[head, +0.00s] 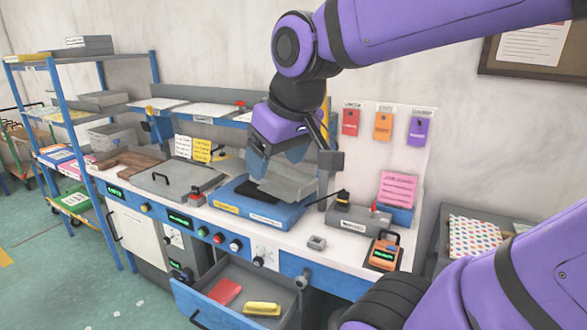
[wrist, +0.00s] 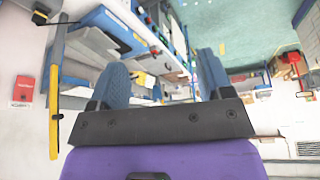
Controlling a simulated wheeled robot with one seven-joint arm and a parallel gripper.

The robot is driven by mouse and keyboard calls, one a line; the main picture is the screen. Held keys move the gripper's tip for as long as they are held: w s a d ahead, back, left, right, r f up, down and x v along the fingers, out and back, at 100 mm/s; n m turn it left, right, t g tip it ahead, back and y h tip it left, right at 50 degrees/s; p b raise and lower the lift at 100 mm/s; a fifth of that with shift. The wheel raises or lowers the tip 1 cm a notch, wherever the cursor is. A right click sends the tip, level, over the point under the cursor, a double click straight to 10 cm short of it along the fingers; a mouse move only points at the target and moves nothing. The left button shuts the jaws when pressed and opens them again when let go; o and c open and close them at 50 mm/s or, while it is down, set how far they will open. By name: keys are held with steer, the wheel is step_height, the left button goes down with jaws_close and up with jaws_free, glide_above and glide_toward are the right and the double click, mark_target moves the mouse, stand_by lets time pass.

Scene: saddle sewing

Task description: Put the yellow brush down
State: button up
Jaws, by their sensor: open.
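The yellow brush (head: 262,309) lies in the open drawer (head: 195,304) at the bottom of the head view, to the right of a red item (head: 225,291). My gripper (head: 280,160) is high above the workbench, over the blue-based machine (head: 262,212), well apart from the brush and the drawer. Its two blue fingers are spread apart in the wrist view (wrist: 162,75), with nothing held between them. A small yellow patch shows between the fingers in the wrist view, too small to identify for sure.
The white bench holds a grey lidded box (head: 172,183), a grey box with a black handle (head: 357,219) and an orange device (head: 384,254). Red, orange and purple tags hang on the back panel. A blue shelf rack (head: 108,205) stands left. Open green floor lies at lower left.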

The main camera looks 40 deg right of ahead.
steer(key=shift+t, duration=0.3)
steer(key=s, duration=0.4)
steer(key=shift+s+a+f, duration=0.25)
steer(key=shift+s, duration=0.05)
steer(key=shift+o, duration=0.4)
